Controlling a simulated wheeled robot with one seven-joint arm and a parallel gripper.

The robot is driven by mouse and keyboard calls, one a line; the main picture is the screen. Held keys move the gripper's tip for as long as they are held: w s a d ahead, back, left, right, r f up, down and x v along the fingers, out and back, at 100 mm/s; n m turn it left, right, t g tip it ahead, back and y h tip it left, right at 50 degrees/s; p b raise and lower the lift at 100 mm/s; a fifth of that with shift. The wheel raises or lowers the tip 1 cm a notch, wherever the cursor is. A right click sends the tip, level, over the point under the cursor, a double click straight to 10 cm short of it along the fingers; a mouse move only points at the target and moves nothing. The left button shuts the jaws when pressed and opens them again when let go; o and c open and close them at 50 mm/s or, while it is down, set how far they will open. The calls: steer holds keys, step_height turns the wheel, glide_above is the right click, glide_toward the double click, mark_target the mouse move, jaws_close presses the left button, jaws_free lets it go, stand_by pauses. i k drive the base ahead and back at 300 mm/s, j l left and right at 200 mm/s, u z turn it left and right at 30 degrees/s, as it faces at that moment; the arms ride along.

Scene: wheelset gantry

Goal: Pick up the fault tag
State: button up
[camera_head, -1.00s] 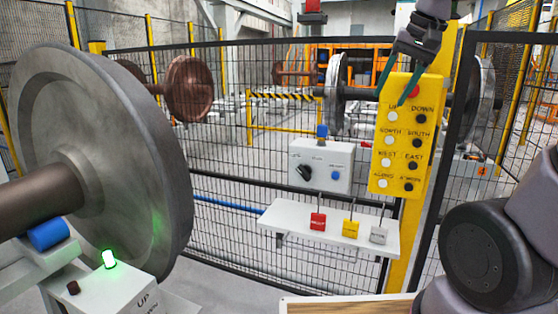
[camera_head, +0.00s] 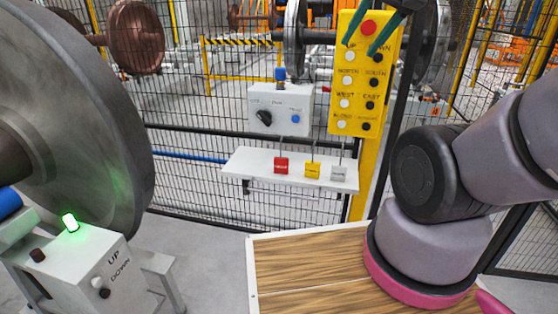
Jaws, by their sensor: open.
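Three small tags stand in a row on a white shelf (camera_head: 250,165) fixed at the mesh fence: a red tag (camera_head: 281,166), a yellow tag (camera_head: 312,169) and a grey-white tag (camera_head: 339,174). Each has a thin upright wire or stem. Their lettering is too small to read, so I cannot tell which is the fault tag. My gripper (camera_head: 372,45) shows only by its teal fingers at the top edge, in front of the yellow button panel in the picture. It is open, with nothing seen in it, and appears well above the tags.
A yellow button panel (camera_head: 345,82) and a grey switch box (camera_head: 293,108) are above the shelf. A large steel wheel (camera_head: 90,120) and a control box with a green lamp (camera_head: 70,222) stand at left. A wooden-topped surface (camera_head: 300,262) is in front, beside my arm.

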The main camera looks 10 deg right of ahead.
mark_target(281, 164)
steer(key=z, duration=3.15)
steer(key=u, duration=3.25)
steer(key=i+l+u, duration=0.1)
steer(key=l+u, duration=0.25)
steer(key=l, duration=0.4)
